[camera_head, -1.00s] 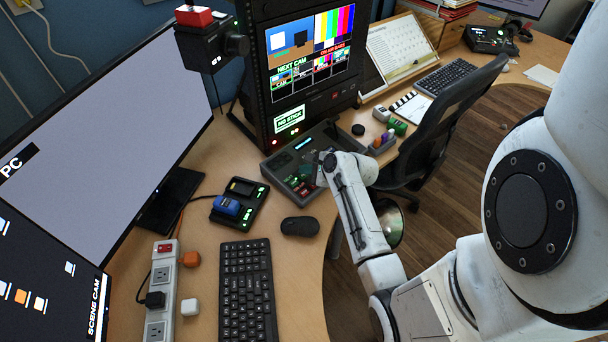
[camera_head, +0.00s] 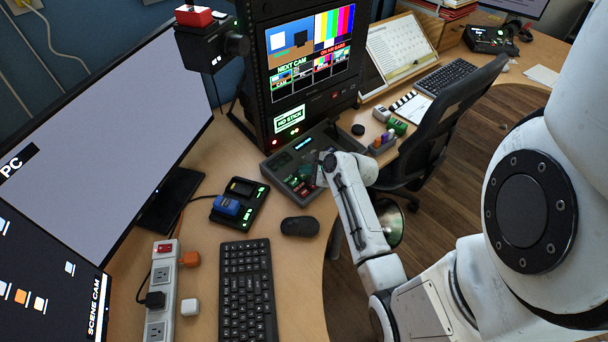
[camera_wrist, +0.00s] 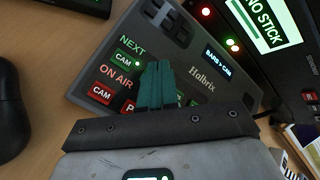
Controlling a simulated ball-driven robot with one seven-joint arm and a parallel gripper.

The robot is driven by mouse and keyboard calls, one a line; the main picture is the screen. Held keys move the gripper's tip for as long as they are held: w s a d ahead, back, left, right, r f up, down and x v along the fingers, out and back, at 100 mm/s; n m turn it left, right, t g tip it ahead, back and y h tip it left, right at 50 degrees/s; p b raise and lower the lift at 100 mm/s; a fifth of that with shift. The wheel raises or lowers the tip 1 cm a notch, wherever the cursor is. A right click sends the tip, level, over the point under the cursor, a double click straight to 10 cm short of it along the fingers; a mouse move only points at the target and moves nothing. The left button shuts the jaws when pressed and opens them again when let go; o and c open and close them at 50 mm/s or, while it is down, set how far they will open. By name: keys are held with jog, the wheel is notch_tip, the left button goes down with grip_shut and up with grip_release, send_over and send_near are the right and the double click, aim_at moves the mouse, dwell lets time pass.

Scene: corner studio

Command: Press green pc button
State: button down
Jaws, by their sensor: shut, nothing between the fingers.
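The Halbrix switcher panel (camera_head: 285,172) lies on the desk in front of the rack. It also shows in the wrist view (camera_wrist: 188,65). Its NEXT row has a green CAM button (camera_wrist: 126,60). Its ON AIR row has a red CAM button (camera_wrist: 101,93) and a red button (camera_wrist: 130,106) beginning with P, partly covered. My gripper (camera_wrist: 158,66), with teal fingers, is shut and empty over the panel, right of the green CAM button. The green PC button cannot be seen; the fingers cover that part of the row. I cannot tell whether the fingertips touch the panel.
A black mouse (camera_head: 300,226), keyboard (camera_head: 247,290) and battery charger (camera_head: 240,203) lie left of the panel. The rack screen (camera_head: 310,52) shows NEXT CAM and ON AIR BARS.

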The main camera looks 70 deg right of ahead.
jog(key=shift+f, duration=0.1)
jog(key=shift+f, duration=0.4)
dwell(0.3)
jog(key=shift+r+p, duration=0.55)
jog(key=shift+p, duration=0.2)
jog(key=shift+r, duration=0.1)
jog(key=r+p, duration=0.5)
jog(key=p, duration=0.1)
jog(key=shift+s+a+r, duration=0.15)
jog(key=shift+s+r, duration=0.2)
jog(key=shift+r, duration=0.05)
dwell(0.8)
